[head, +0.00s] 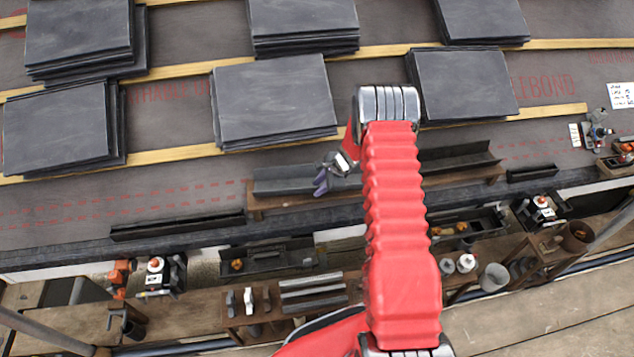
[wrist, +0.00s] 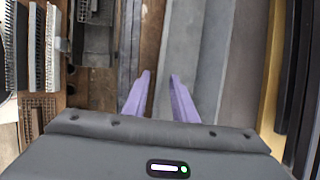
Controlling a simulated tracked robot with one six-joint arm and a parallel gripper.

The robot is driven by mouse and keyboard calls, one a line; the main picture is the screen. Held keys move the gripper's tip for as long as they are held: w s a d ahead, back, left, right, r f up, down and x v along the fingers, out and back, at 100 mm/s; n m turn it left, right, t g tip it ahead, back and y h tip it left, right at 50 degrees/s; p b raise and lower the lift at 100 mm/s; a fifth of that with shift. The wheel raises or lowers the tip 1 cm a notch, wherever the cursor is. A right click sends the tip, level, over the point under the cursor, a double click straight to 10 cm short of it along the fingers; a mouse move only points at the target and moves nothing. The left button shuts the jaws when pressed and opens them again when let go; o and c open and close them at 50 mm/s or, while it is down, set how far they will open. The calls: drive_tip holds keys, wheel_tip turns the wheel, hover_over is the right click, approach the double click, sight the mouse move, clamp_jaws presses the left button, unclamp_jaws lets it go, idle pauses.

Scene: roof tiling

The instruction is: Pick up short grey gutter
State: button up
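A grey gutter length (head: 283,182) lies on a wooden board at the eave in the head view, its right part hidden behind my arm. In the wrist view a long grey channel (wrist: 212,65) runs away from me beside a brown wooden strip. My gripper (head: 324,180) has purple fingers and is just above the gutter in the head view. In the wrist view the fingers of my gripper (wrist: 160,76) are apart with nothing held between them. The right finger overlaps the channel's near side; I cannot tell whether it touches.
Slate stacks (head: 275,100) lie on battens above. A darker gutter (head: 455,158) lies right of my arm, and a black length (head: 178,226) lies along the eave at left. Short grey lengths (head: 312,291) sit on a lower shelf. Tools and cups (head: 466,263) crowd the scaffold.

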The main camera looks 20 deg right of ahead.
drive_tip(key=shift+w+f, duration=0.15)
drive_tip(key=shift+f, duration=0.1)
idle(0.4)
clamp_jaws()
idle(0.4)
